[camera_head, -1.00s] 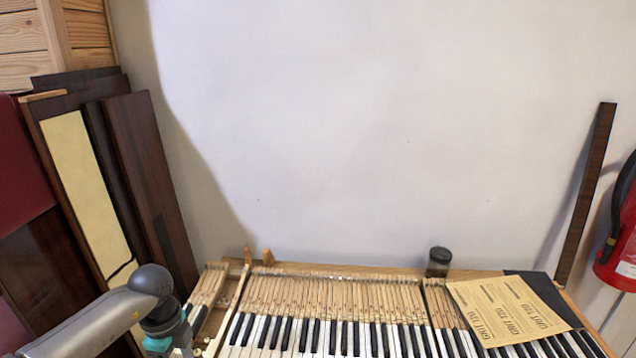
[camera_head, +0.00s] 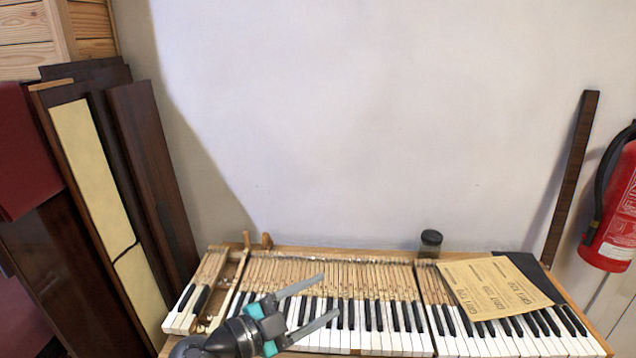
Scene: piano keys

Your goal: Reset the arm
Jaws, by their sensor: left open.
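My left gripper (camera_head: 331,297) is in the lower middle of the head view. Its two grey fingers point right and are spread apart, with nothing between them. It shows in front of the piano keys (camera_head: 390,341), over the left half of the keyboard; I cannot tell how high above them it is. Teal parts show at the base of the fingers. My right gripper does not show.
A dark jar (camera_head: 431,242) stands behind the keyboard. Dark wooden panels (camera_head: 151,170) lean at the left. A dark strip (camera_head: 572,180) and a red fire extinguisher (camera_head: 616,215) are at the right.

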